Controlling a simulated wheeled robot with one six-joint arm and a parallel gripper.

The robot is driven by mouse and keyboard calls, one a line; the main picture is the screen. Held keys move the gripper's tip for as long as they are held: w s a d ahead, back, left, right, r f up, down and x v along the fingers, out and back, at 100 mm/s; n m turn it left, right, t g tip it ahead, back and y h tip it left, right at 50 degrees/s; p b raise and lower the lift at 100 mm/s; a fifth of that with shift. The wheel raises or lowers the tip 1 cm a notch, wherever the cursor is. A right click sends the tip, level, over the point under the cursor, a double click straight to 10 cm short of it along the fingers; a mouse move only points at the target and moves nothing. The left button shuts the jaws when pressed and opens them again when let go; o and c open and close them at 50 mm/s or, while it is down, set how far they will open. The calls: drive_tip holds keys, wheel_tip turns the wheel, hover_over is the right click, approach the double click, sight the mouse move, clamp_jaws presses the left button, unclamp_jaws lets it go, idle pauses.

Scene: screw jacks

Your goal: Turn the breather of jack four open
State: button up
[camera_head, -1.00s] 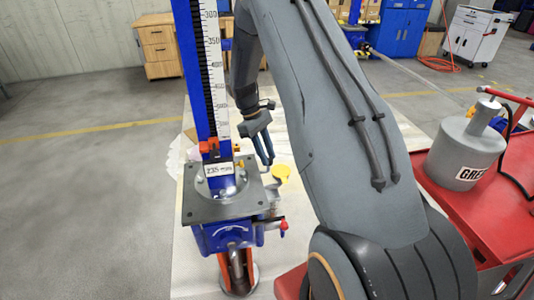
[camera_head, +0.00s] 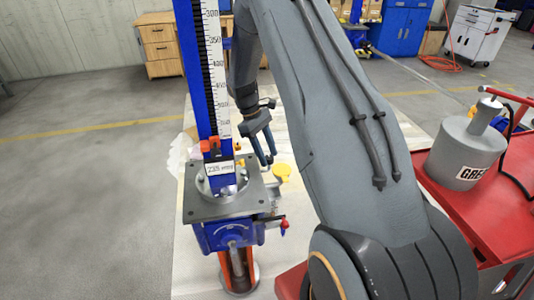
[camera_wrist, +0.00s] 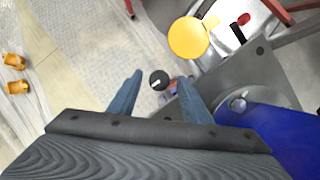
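The jack (camera_head: 210,212) has a blue column with a white scale, a grey square plate and a blue housing below. In the wrist view, its plate (camera_wrist: 240,85) and blue column (camera_wrist: 270,135) are at the right. A small round black knob with a white mark (camera_wrist: 159,80), which looks like the breather, shows between the fingertips. I cannot tell its depth, and no contact shows. My gripper (camera_head: 267,162) is open and points down beside the plate's right rear edge. In the wrist view, the gripper (camera_wrist: 164,82) has its fingers apart with nothing held.
A yellow disc (camera_wrist: 188,37) lies just beyond the fingers; it also shows in the head view (camera_head: 282,171). A red-tipped handle (camera_head: 284,225) sticks out right of the housing. Brass-coloured parts (camera_wrist: 16,87) lie at the left. A red cart (camera_head: 455,205) carries a grey canister (camera_head: 465,150).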

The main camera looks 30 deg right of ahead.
drive_tip(key=b+v, duration=0.1)
drive_tip(key=v, duration=0.7)
drive_tip(key=shift+f, duration=0.1)
idle(0.4)
